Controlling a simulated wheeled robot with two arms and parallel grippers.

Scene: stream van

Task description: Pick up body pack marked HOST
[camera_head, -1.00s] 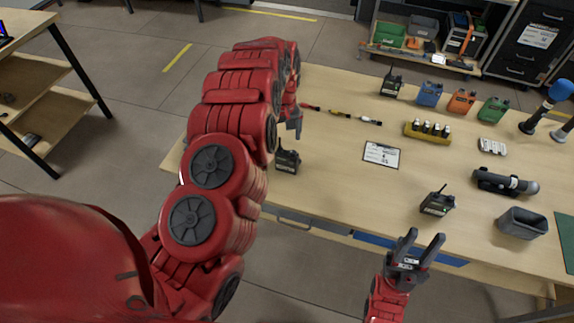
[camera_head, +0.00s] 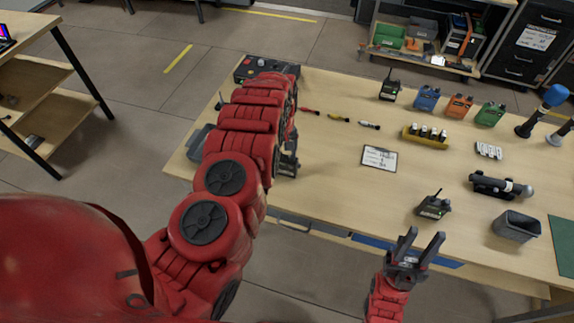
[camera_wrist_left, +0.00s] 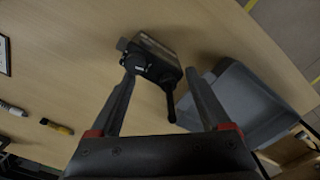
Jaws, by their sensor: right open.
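A dark body pack (camera_wrist_left: 155,58) with a stubby antenna shows in the left wrist view, between the two fingers of my left gripper (camera_wrist_left: 162,80). The fingers are apart, with the pack near their tips; I cannot tell whether they touch it. In the head view that pack (camera_head: 287,168) is mostly hidden by my left gripper (camera_head: 291,146). Another dark pack (camera_head: 434,206) stands at the right front, and a third (camera_head: 390,88) at the back. No label is legible as HOST. My right gripper (camera_head: 416,243) is open and empty by the front edge.
A grey bin (camera_wrist_left: 245,100) lies close beside the left gripper's right finger. Blue (camera_head: 427,97), orange (camera_head: 460,105) and green (camera_head: 490,113) packs stand at the back. A clipboard (camera_head: 379,158) lies mid-table. A dark control box (camera_head: 265,69) is at the back left.

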